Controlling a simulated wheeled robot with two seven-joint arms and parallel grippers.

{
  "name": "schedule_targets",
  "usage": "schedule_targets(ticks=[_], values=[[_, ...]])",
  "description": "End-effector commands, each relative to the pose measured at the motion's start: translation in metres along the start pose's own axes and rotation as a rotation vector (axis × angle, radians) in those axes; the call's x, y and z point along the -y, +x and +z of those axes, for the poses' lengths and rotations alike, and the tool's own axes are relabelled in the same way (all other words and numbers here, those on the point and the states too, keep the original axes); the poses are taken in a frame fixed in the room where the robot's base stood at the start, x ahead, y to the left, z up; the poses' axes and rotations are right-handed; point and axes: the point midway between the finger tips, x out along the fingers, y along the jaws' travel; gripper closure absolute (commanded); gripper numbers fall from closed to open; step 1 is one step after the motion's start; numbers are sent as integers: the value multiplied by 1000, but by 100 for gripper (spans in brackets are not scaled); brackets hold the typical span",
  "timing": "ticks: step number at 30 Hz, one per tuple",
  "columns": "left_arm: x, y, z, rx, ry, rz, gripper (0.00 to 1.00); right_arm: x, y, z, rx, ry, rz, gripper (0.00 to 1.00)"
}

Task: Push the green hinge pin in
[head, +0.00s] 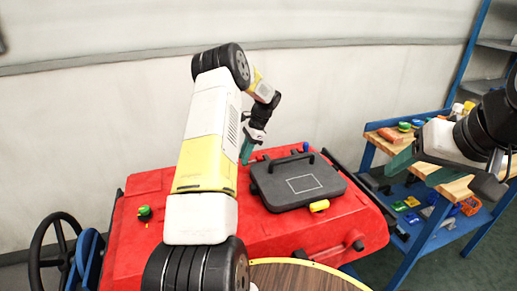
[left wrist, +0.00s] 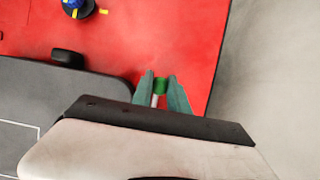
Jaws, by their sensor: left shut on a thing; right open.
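The green hinge pin (left wrist: 160,86) shows in the left wrist view between the two teal fingers of my left gripper (left wrist: 162,84), with a pale shaft below its green head. The gripper is shut on it, at the edge of the dark lid (left wrist: 70,85). In the head view my left gripper (head: 246,150) is at the far left corner of the dark lid (head: 300,184), and the pin cannot be made out there. How deep the pin sits is hidden. My right gripper (head: 414,172) is open and empty, out to the right near the workbench.
The lid lies on the red tank (head: 130,235), with a yellow latch (head: 319,206) at its front. A green and black knob (head: 144,212) is at left, a blue one (head: 306,147) behind. A blue workbench (head: 435,225) with loose parts stands at right.

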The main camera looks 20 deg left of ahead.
Motion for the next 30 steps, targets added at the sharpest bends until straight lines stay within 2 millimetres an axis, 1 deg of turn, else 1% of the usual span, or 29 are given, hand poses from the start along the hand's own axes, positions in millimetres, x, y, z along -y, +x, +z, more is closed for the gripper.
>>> schedule_targets(ticks=[6, 8, 12, 15, 23, 24, 26, 27, 30], values=[[1, -2, -2, -1, -1, -4, 100, 0, 0, 0, 0, 0, 0, 37], [2, -5, -8, -2, -1, -4, 100, 0, 0, 0, 0, 0, 0, 37], [2, -14, -29, -2, 0, -6, 100, 0, 0, 0, 0, 0, 0, 37], [2, -16, -35, -3, -1, -6, 100, 0, 0, 0, 0, 0, 0, 37], [2, -18, -37, -7, -1, -7, 100, 0, 0, 0, 0, 0, 0, 37], [2, -18, -37, -7, -1, -7, 72, 0, 0, 0, 0, 0, 0, 37], [1, -17, -37, -6, -1, -6, 61, 0, 0, 0, 0, 0, 0, 37], [1, -17, -36, -5, -1, -5, 58, 0, 0, 0, 0, 0, 0, 37], [1, -16, -36, -3, -1, -4, 58, 0, 0, 0, 0, 0, 0, 37]])
